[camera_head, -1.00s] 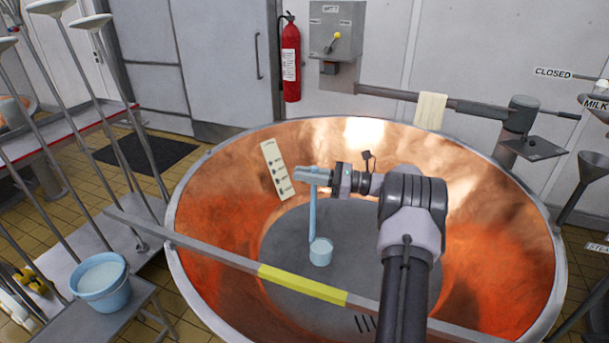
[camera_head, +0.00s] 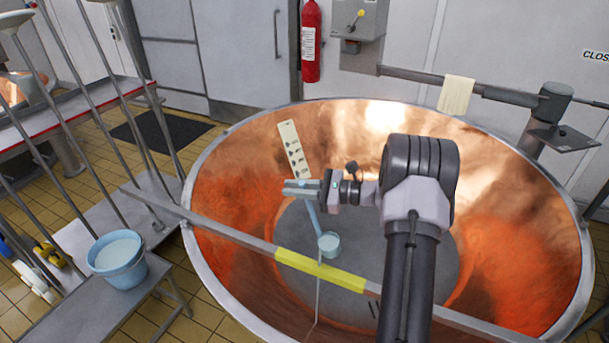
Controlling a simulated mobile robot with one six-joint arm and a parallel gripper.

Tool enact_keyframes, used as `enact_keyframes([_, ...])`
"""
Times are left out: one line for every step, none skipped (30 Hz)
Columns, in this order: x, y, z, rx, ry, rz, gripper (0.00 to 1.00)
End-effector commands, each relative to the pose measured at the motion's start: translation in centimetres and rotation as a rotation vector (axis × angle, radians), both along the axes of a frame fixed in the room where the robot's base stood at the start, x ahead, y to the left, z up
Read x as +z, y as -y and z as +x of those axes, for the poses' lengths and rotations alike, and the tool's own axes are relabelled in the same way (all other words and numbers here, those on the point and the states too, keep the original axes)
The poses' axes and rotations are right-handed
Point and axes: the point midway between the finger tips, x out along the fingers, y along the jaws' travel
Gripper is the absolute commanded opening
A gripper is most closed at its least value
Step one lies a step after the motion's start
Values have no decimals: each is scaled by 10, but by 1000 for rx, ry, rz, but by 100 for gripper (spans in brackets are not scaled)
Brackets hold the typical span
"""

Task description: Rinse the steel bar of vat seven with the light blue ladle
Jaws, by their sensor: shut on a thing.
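The light blue ladle (camera_head: 314,215) hangs from my gripper (camera_head: 300,187), which is shut on the top of its handle. The handle leans, with its cup (camera_head: 329,245) down and to the right, over the open copper vat (camera_head: 235,165). The steel bar (camera_head: 215,229) lies across the near part of the vat, with a yellow section (camera_head: 320,272) in its middle. The cup appears just behind the yellow section. A thin pale line (camera_head: 317,300) runs down from near the cup past the bar; it looks like a stream of liquid. No vat number is readable.
A light blue bucket (camera_head: 117,259) of pale liquid stands on a grey bench (camera_head: 70,323) at left. Tall metal rods rise behind it. A cream strip (camera_head: 294,150) lies on the vat's inner wall. A cloth (camera_head: 456,95) hangs on a rail behind the vat.

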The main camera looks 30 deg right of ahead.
Motion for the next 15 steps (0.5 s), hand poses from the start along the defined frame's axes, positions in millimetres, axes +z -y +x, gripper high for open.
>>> enact_keyframes([-6, -6, -1, 1, 1, -16, 0])
enact_keyframes([-9, -10, -1, 0, 3, -29, 0])
enact_keyframes([-13, -15, -2, 1, 5, -49, 0])
enact_keyframes([-15, -19, -3, 0, 9, -68, 0])
enact_keyframes([-18, -23, -3, 1, 12, -86, 0])
enact_keyframes([-23, -29, -4, 2, 14, -111, 0])
enact_keyframes([-25, -33, -5, 1, 17, -129, 0])
enact_keyframes([-28, -37, -5, 1, 20, -148, 0])
enact_keyframes([-33, -42, -6, 1, 23, -173, 0])
enact_keyframes([-36, -47, -6, 1, 25, -190, 0])
enact_keyframes([-39, -51, -7, 3, 27, -209, 0])
enact_keyframes([-43, -56, -8, 1, 31, -234, 0])
enact_keyframes([-46, -60, -8, 1, 34, -252, 0])
enact_keyframes([-49, -64, -9, 2, 36, -271, 0])
enact_keyframes([-53, -70, -10, 2, 38, -295, 0])
